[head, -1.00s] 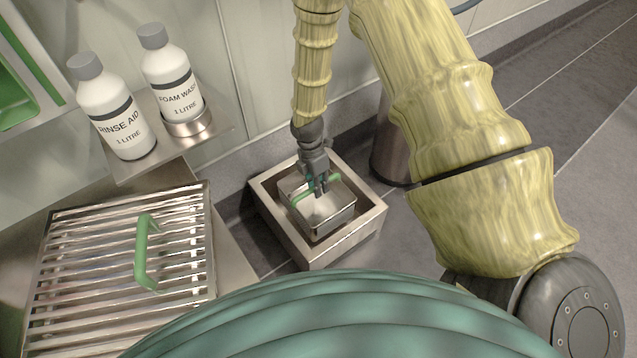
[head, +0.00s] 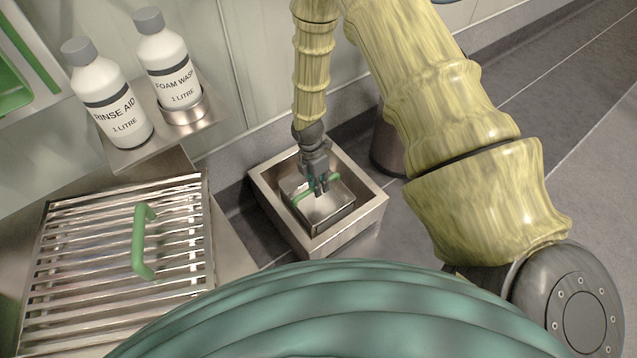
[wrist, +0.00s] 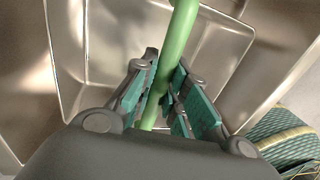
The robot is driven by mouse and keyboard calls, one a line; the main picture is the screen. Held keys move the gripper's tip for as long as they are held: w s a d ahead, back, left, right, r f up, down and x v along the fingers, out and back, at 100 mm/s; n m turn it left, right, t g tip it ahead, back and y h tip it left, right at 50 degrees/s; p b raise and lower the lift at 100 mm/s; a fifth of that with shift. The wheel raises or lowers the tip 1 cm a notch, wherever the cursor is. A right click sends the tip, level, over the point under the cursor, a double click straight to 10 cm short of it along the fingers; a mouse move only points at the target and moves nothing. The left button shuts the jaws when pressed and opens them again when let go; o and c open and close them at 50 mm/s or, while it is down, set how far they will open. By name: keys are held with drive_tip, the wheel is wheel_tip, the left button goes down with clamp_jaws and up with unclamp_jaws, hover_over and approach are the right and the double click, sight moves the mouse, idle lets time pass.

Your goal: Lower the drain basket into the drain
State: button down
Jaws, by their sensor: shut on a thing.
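The drain basket (head: 328,212) is a small steel box with a green bar handle (head: 303,193). It sits inside the square steel drain (head: 367,217), with its rim below the drain's rim in the head view. My gripper (head: 320,190) is above the basket and shut on the green handle. In the wrist view my gripper (wrist: 160,105) has its teal pads on either side of the handle (wrist: 178,40), and the basket's inner wall (wrist: 210,50) shows behind. Whether the basket touches the drain's bottom is hidden.
A slatted steel grate (head: 60,255) with a green handle (head: 139,240) lies at left. A rinse aid bottle (head: 112,105) and a foam wash bottle (head: 168,70) stand on a shelf above it. A dark cylinder (head: 388,150) stands right behind the drain. Open floor lies to the right.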

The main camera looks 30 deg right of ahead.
drive_tip(key=c, duration=1.3)
unclamp_jaws()
drive_tip(key=shift+c, duration=0.2)
drive_tip(key=shift+r, duration=0.1)
drive_tip(key=v, duration=1.2)
drive_tip(key=shift+s+a, duration=0.1)
